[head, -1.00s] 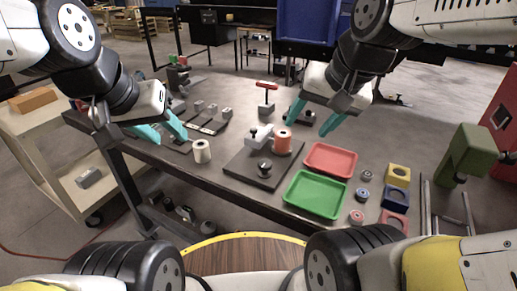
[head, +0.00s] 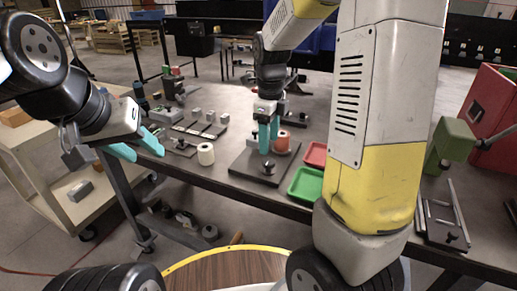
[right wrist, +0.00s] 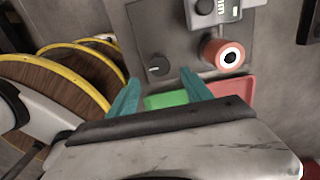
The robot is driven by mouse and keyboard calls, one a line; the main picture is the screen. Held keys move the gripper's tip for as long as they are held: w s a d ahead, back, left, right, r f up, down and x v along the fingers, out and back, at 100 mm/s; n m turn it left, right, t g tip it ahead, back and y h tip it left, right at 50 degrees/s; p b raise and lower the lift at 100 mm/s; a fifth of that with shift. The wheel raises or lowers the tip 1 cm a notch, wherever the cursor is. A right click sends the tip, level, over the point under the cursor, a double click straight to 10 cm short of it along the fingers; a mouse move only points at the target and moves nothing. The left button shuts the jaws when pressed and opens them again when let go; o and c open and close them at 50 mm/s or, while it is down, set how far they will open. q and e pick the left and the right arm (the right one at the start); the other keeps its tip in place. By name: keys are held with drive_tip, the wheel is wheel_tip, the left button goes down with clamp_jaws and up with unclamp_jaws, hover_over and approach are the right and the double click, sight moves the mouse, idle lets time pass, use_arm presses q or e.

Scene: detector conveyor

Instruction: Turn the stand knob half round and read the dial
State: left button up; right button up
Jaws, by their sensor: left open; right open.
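The stand is a dark flat plate (head: 243,167) on the table, and it also shows in the right wrist view (right wrist: 147,22). Its round black knob (head: 268,168) is near the front; in the right wrist view the knob (right wrist: 158,65) shows a pale mark. A grey block with a dark round face (right wrist: 204,6), possibly the dial, is cut by the top edge there; no reading is legible. An orange cylinder (head: 282,142) stands on the plate. My right gripper (head: 268,142) is open and empty, above and behind the knob. My left gripper (head: 147,148) is open and empty, left of the stand.
A white roll (head: 206,154) stands left of the plate. A green machine (head: 453,141) stands at the far right.

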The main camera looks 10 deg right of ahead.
sight(269, 161)
wheel_tip(269, 161, down, 7)
drive_tip(key=shift+r, duration=0.1)
idle(0.3)
clamp_jaws()
